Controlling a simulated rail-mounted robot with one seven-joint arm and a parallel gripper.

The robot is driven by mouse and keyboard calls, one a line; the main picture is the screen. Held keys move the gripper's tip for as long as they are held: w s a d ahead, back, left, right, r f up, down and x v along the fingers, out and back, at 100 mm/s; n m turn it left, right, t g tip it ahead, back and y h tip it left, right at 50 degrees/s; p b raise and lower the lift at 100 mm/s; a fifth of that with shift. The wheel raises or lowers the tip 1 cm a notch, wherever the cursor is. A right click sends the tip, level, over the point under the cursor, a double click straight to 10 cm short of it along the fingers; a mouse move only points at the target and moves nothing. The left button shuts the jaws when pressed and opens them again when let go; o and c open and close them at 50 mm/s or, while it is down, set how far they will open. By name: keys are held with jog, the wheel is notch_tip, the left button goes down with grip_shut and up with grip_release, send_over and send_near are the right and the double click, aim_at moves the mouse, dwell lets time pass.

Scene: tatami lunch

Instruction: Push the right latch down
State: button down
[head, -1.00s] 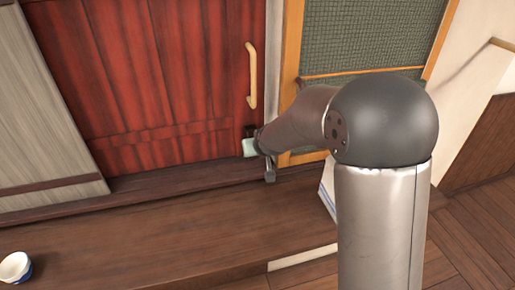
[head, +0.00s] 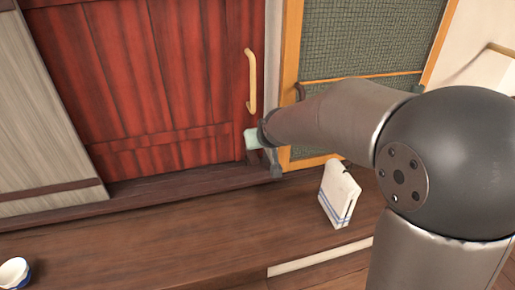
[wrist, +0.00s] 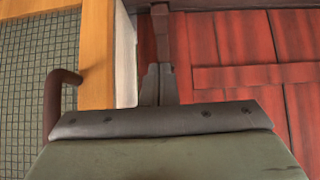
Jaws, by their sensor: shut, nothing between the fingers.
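The right latch looks like a dark brown upright piece (head: 253,156) at the lower right corner of the red sliding door (head: 170,85), just above the sill. In the wrist view it seems to be the dark vertical bar (wrist: 181,50) just beyond the fingers. My gripper (wrist: 158,82) is shut and empty, with its fingertips in front of this bar. Whether they touch it I cannot tell.
A pale curved handle (head: 251,82) is on the red door. A green-panelled door (head: 368,40) with a dark handle (wrist: 58,100) stands to the right in the head view. A folded white towel (head: 338,195) and a bowl (head: 14,271) are on the wooden step (head: 180,232).

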jog(key=shift+v, duration=2)
